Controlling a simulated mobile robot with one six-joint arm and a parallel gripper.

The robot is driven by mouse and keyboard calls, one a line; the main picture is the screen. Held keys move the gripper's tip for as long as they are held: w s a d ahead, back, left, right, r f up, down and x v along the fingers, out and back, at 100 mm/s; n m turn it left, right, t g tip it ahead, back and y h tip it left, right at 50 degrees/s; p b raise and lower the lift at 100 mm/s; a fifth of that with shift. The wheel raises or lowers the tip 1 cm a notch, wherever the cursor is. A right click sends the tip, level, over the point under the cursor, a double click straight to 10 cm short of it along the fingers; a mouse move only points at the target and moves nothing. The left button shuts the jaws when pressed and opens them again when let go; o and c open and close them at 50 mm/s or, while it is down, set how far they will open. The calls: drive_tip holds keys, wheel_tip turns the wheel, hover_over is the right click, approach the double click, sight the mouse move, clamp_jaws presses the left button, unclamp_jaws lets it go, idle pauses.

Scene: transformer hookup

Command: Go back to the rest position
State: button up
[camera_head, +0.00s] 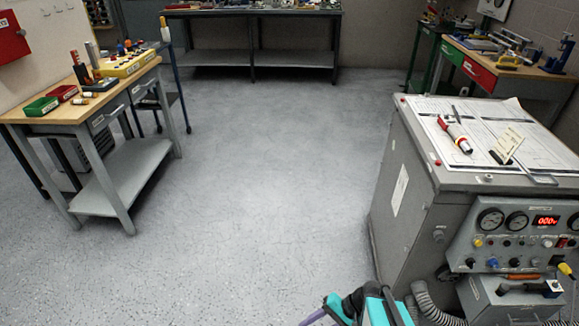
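Teal and black parts, which look like part of my own arm, show at the bottom edge, right of the middle. They are cut off by the frame, and I see no fingertips, so I cannot tell whether my gripper holds anything. The grey transformer cabinet (405,200) stands close by on the right. Its front panel (500,235) has dials, a red lit display reading about 000 and several knobs. Printed sheets (490,120) lie on its top, with a red and white cylindrical tool (455,134) and a small tag (507,145) on them.
A wooden-topped workbench (45,117) with small bins and a yellow block stands at the left. A long dark bench (250,12) stands at the back. Another bench (530,71) with tools is at the back right. The grey floor (250,170) between them is clear.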

drive_tip(key=s+f+n+g+h+p, duration=0.2)
drive_tip(key=s+f+n+g+h, duration=0.15)
drive_tip(key=s, duration=0.55)
drive_tip(key=s+d+f+n+h, duration=0.1)
drive_tip(key=s+d+f+h, duration=0.1)
drive_tip(key=d+h, duration=0.3)
drive_tip(key=d, duration=0.4)
drive_tip(key=shift+s+f, duration=0.15)
drive_tip(key=shift+s, duration=0.2)
drive_tip(key=shift+d, duration=0.1)
